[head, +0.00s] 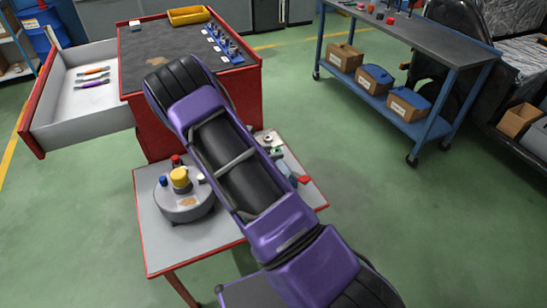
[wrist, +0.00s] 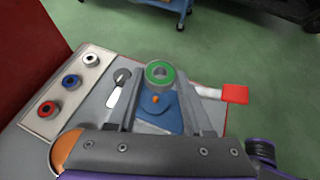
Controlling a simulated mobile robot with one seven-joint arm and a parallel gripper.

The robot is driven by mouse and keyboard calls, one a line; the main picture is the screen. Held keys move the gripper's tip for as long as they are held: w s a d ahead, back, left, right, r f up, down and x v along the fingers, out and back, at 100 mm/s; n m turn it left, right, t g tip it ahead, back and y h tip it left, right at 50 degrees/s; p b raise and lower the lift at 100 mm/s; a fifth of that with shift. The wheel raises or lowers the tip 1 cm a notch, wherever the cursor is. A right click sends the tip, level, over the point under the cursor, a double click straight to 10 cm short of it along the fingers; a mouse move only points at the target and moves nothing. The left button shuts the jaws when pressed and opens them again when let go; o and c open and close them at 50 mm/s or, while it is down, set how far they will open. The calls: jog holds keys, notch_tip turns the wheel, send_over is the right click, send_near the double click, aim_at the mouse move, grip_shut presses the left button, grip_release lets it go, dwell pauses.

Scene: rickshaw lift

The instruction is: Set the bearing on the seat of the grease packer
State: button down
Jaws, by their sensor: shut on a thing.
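My gripper (wrist: 161,88) is shut on a bearing with a green ring (wrist: 160,73), held between its fingertips above the small table. Behind and below it, between the fingers, is a blue piece with a small orange spot (wrist: 155,98); its shape is mostly hidden, and I cannot tell whether it is the grease packer. A round grey stand (head: 184,208) with a yellow pot (head: 180,179) and small red, blue and white items sits on the table left of my arm. No packer seat is clearly visible.
A light tray (wrist: 48,119) holds white, blue and red rings at left in the wrist view. Beside it lies a white-handled tool (wrist: 114,97).

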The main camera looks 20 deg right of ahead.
jog(key=shift+w+d+f+m+g, duration=0.3)
jog(key=shift+d+f+m+g, duration=0.15)
jog(key=shift+f, duration=0.35)
jog(key=shift+f+b, duration=2.1)
jog(key=shift+f, duration=0.75)
jog(key=shift+f, duration=1)
dwell(0.4)
grip_release()
dwell(0.5)
jog(key=shift+r, duration=0.15)
jog(key=shift+r+p, duration=2.55)
jog(key=shift+r, duration=1.3)
